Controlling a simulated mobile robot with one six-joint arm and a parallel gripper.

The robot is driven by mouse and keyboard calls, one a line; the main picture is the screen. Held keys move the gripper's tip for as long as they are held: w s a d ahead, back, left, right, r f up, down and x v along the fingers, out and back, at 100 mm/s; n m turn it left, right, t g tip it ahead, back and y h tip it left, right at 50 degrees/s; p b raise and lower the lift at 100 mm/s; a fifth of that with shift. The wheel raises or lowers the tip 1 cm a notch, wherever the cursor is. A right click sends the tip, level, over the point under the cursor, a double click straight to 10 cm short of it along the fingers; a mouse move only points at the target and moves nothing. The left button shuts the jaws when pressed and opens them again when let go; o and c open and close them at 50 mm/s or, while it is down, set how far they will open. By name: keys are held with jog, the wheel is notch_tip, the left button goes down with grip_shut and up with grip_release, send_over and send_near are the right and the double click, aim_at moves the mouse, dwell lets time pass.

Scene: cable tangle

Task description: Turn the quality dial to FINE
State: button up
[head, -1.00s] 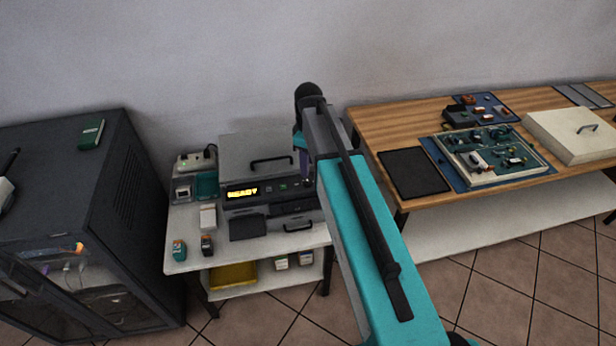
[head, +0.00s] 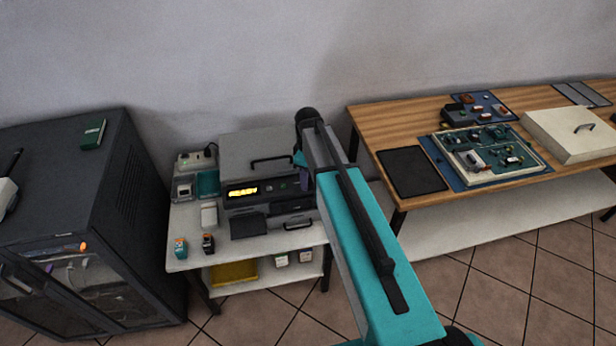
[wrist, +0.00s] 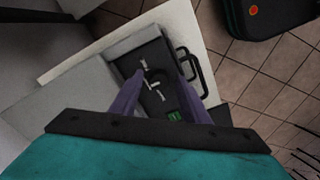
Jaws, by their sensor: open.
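The printer (head: 262,151) stands on the white side table, with a lit yellow display (head: 243,191) on its dark front panel. The display text is too blurred to read. In the wrist view, a small dark round dial (wrist: 155,79) with pale marks around it sits on the dark panel. My gripper (wrist: 160,70) is open, with its purple fingers on either side of the dial. Whether they touch it I cannot tell. In the head view, a purple part of my gripper shows at the panel's right end, and the dial cannot be made out.
A dark handle (wrist: 188,66) juts out near the right finger in the wrist view. Small cartridges (head: 208,243) stand at the white table's front left. A dark cabinet (head: 60,190) is at the left. A wooden bench (head: 390,125) with circuit boards is at the right.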

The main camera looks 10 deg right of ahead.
grip_shut()
jog(key=c, duration=1.1)
grip_release()
jog(key=shift+o, duration=0.2)
jog(key=shift+m, duration=0.4)
jog(key=m+b, duration=0.2)
jog(key=m, duration=0.3)
jog(key=m+b, duration=0.1)
jog(key=m, duration=0.5)
jog(key=o, duration=1.1)
jog(key=shift+c, duration=0.2)
